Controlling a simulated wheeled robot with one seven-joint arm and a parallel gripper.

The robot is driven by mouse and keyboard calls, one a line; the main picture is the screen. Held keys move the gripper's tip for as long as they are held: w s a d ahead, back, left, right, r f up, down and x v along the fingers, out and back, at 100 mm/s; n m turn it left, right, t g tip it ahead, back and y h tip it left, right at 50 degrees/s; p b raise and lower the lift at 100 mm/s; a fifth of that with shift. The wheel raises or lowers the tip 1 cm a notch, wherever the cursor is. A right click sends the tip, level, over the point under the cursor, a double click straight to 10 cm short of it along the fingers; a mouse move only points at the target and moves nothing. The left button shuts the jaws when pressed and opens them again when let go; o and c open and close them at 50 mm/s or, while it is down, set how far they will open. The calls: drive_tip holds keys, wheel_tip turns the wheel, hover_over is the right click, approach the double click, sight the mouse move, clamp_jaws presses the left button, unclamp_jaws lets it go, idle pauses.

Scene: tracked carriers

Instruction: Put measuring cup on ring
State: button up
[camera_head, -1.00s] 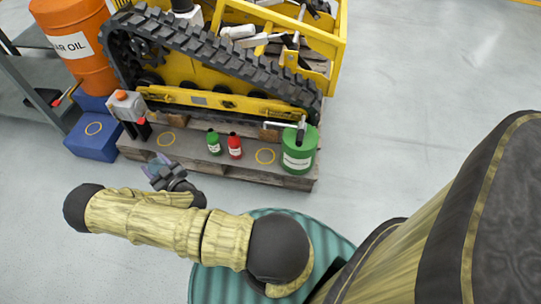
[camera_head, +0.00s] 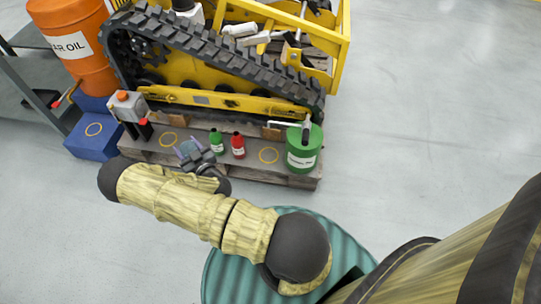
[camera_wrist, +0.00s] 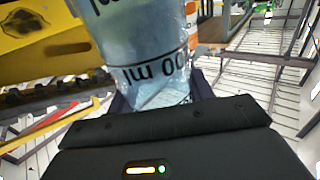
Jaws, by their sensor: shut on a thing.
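In the head view the cup is too small to make out clearly.
A green bottle (camera_head: 216,141) and a red bottle (camera_head: 238,146) stand just right of the gripper. A green can (camera_head: 303,152) is at the pallet's right end. A grey jug (camera_head: 128,106) stands at the left end. The yellow tracked carrier (camera_head: 230,98) rises behind.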

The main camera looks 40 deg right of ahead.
drive_tip(key=s+d+f+m+g+h+b, duration=0.3)
drive_tip(key=s+d+f+m+h+b, duration=0.2)
drive_tip(key=d, duration=0.5)
drive_tip(key=s+d+f+m+g+h+b, duration=0.3)
drive_tip(key=s+d+f+m+h+b, duration=0.1)
drive_tip(key=s+d+f+h+b, duration=0.3)
drive_tip(key=s+d+f+h, duration=0.1)
drive_tip(key=s+d+f, duration=0.1)
drive_tip(key=d, duration=0.1)
drive_tip(key=shift+s+m+h, duration=0.3)
drive_tip(key=shift+m+h, duration=0.1)
drive_tip(key=b+x, duration=0.7)
drive_tip(key=x, duration=0.9)
drive_tip(key=shift+w+d+f, duration=0.15)
drive_tip(key=shift+d+f, duration=0.1)
drive_tip(key=shift+d, duration=0.05)
